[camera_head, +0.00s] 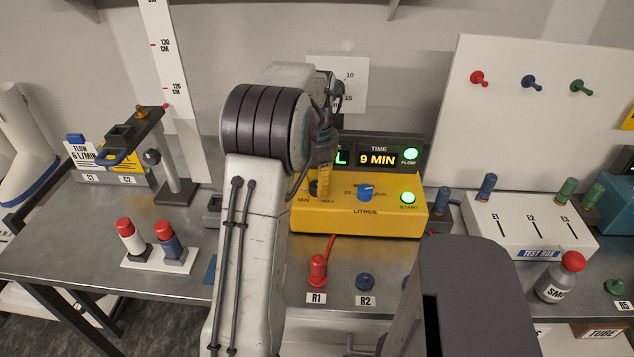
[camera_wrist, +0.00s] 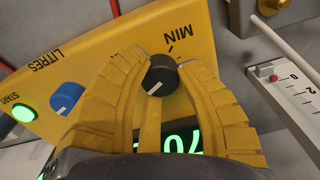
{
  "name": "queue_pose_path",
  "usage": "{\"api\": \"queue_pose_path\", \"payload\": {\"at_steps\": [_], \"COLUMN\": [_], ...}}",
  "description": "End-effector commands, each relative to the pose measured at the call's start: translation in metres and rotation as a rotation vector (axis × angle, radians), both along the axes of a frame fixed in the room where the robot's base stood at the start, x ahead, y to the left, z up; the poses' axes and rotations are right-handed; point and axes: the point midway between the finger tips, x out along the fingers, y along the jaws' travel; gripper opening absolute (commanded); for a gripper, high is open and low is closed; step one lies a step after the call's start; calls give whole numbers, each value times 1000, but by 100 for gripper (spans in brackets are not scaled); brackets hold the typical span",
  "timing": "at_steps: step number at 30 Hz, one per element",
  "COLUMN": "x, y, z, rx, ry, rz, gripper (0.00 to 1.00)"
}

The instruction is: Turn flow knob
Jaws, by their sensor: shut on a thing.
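The flow knob (camera_wrist: 161,74) is black and round with a white pointer line, and sits on the yellow pump box (camera_head: 358,218) beside the MIN mark. In the wrist view its pointer line is toward the lower left. My gripper (camera_wrist: 162,64) has its two yellow ribbed fingers closed on either side of the knob. In the head view my gripper (camera_head: 321,181) is at the left part of the box, and my arm and fingers hide most of the knob.
A blue LITRES knob (camera_head: 365,193) and a lit green START button (camera_head: 408,198) are on the same box. The display behind (camera_head: 378,158) reads 9 MIN beside a green FLOW light, partly hidden. A red R1 piece (camera_head: 318,270) stands in front. A white test box (camera_head: 530,226) is right.

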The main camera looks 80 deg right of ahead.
Motion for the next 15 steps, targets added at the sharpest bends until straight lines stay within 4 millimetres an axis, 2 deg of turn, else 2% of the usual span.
{"api": "queue_pose_path", "payload": {"at_steps": [7, 15], "x": [0, 0], "y": [2, 2], "z": [-1, -3], "rx": [10, 10], "ry": [-2, -1], "rz": [238, 331], "gripper": [0, 0]}}
